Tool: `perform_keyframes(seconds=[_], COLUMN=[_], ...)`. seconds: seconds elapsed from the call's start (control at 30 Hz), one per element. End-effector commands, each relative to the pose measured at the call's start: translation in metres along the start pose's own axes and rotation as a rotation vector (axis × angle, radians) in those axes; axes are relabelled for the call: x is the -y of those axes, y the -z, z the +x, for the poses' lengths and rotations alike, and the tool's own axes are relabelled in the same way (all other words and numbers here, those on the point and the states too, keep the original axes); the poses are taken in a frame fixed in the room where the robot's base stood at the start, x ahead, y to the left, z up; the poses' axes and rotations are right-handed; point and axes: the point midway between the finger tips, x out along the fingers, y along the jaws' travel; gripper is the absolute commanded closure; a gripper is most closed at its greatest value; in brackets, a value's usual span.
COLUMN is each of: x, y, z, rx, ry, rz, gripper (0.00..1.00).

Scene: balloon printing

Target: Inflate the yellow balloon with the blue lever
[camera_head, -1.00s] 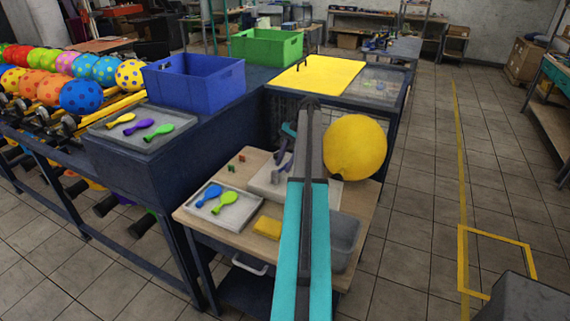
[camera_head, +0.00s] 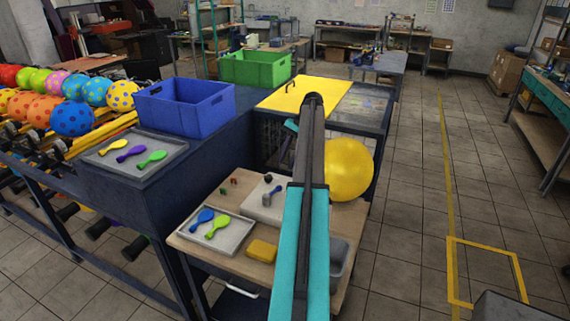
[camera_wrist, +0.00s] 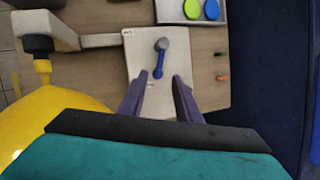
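The yellow balloon (camera_head: 349,169) is round and full at the right side of the small wooden table. In the wrist view its edge (camera_wrist: 45,120) fills the lower left, below a black nozzle (camera_wrist: 38,47) on a pale arm. The blue lever (camera_wrist: 159,65) has a grey round hub and stands on a pale panel (camera_wrist: 140,65). It also shows in the head view (camera_head: 272,194). My gripper (camera_wrist: 158,80) is open and empty, its purple fingers apart from the lever, which shows between and just beyond their tips. In the head view my arm hides most of my gripper.
A tray (camera_head: 233,238) with a blue and a green uninflated balloon, a yellow block (camera_head: 262,251) and a grey bin (camera_head: 338,258) share the table. Blue (camera_head: 185,108) and green (camera_head: 258,70) crates stand behind. The floor at right is mostly clear.

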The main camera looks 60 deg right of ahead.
Motion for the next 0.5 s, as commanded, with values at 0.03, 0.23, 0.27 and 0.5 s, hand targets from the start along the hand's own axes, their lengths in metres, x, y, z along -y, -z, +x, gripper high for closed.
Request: perform_keyframes(seconds=[0.03,0.23,0.27,0.5], x=[0.0001,-0.0008,-0.0009,-0.0006], y=[0.0001,0.0005,0.0006,-0.0001], z=[-0.0041,-0.0064,-0.0063,-0.0049], rx=[0.000,0.000,0.000,-0.001], ry=[0.000,0.000,0.000,0.000], rz=[0.000,0.000,0.001,0.001], gripper=[0.69,0.69,0.69,0.86])
